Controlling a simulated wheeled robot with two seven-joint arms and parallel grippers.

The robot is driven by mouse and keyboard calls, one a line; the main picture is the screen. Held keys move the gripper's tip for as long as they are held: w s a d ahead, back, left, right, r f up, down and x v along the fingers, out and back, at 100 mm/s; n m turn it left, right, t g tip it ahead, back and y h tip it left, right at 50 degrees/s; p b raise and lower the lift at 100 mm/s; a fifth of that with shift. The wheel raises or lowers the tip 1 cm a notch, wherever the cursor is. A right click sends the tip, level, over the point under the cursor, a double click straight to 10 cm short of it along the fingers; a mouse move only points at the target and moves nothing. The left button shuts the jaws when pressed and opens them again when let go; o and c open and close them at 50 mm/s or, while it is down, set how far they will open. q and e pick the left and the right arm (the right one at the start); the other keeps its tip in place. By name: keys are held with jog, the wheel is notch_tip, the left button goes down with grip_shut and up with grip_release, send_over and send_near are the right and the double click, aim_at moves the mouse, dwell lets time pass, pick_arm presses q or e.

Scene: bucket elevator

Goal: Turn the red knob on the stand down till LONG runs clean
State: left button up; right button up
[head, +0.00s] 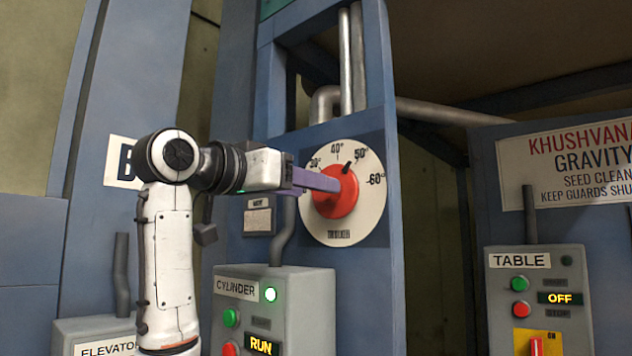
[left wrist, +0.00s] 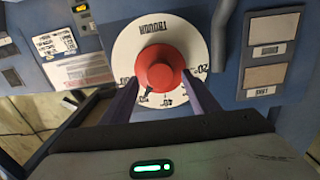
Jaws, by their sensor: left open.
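The red knob (head: 337,206) sits in the middle of a round white dial (head: 372,215) on the blue stand. The dial reads 30° to 60°, and a black pointer on it lies between 40° and 50°, close to 50°. My left gripper (head: 318,180) reaches in from the left, its purple fingers in front of the knob's upper part. In the left wrist view the dial (left wrist: 126,52) looks upside down. There the fingers of my left gripper (left wrist: 160,88) are apart, one on each side of the red knob (left wrist: 158,66). Contact cannot be told. No LONG label is readable.
Below the dial is the CYLINDER box (head: 300,300), with a lit green lamp and a RUN display. The TABLE box (head: 580,320) at right shows OFF. The ELEVATOR box (head: 75,325) is at lower left. A grey conduit (head: 286,225) rises beside the dial.

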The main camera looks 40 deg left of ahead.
pick_arm(q)
jog(key=w, duration=0.2)
jog(key=shift+w+d, duration=0.1)
jog(key=shift+w, duration=0.2)
pick_arm(e)
jog(key=shift+w+r, duration=0.35)
jog(key=shift+r, duration=0.2)
pick_arm(q)
jog(key=c, duration=1)
jog(key=shift+c, duration=0.2)
jog(key=shift+n, duration=0.3)
jog(key=shift+s+r+n, duration=0.1)
jog(key=shift+n, duration=3.5)
pick_arm(e)
jog(key=shift+s+f, duration=0.1)
jog(key=shift+f, duration=0.2)
